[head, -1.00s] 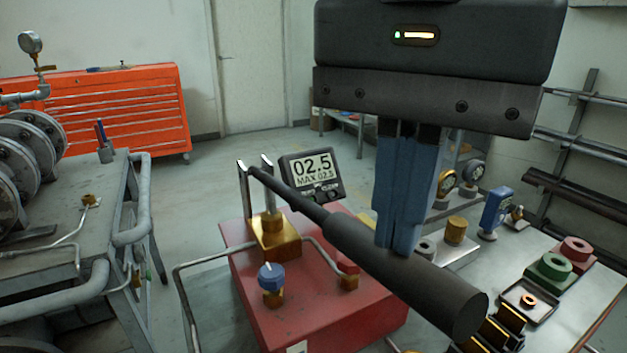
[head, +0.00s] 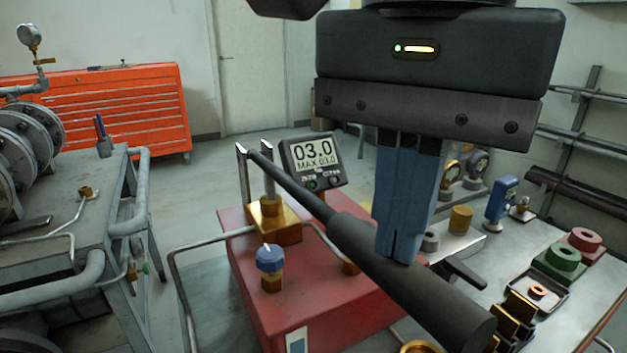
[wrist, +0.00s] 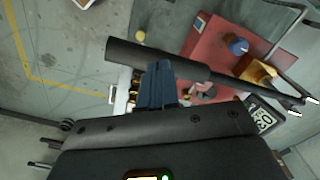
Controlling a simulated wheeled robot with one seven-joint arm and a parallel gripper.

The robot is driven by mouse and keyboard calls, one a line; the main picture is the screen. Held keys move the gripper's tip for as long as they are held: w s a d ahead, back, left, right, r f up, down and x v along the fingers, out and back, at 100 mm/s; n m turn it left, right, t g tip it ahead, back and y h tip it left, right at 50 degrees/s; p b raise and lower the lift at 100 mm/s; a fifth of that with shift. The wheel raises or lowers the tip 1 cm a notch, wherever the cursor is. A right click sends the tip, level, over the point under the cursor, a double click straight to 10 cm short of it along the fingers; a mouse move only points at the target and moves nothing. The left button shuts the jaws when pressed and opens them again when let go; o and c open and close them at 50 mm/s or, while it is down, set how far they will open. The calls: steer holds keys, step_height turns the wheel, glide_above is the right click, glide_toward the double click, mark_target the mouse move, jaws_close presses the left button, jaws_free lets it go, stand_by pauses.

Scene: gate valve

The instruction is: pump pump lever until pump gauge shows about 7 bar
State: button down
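The pump lever (head: 430,300) is a long dark bar with a thick black grip. It slopes from a bracket on the red pump (head: 290,300) towards the front right in the head view. The pump gauge (head: 313,153) reads 03.0, with MAX 03.0 below. My gripper (head: 398,258) has its blue fingers together, with the tips at the upper side of the lever's grip. They look shut against the grip rather than around it. In the wrist view, the fingers (wrist: 157,70) meet the lever (wrist: 185,66), and the gauge (wrist: 263,116) is partly hidden.
A blue knob (head: 270,258) stands on the pump near a brass block (head: 275,225). A bench (head: 560,315) with fittings and gauges is at the right. A grey pipe table (head: 60,240) is at the left. Open floor lies behind, before a red tool chest (head: 120,105).

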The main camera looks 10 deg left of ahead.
steer(key=shift+r, duration=0.1)
steer(key=shift+r+p, duration=1)
steer(key=shift+r, duration=0.85)
steer(key=shift+f, duration=0.1)
stand_by(0.4)
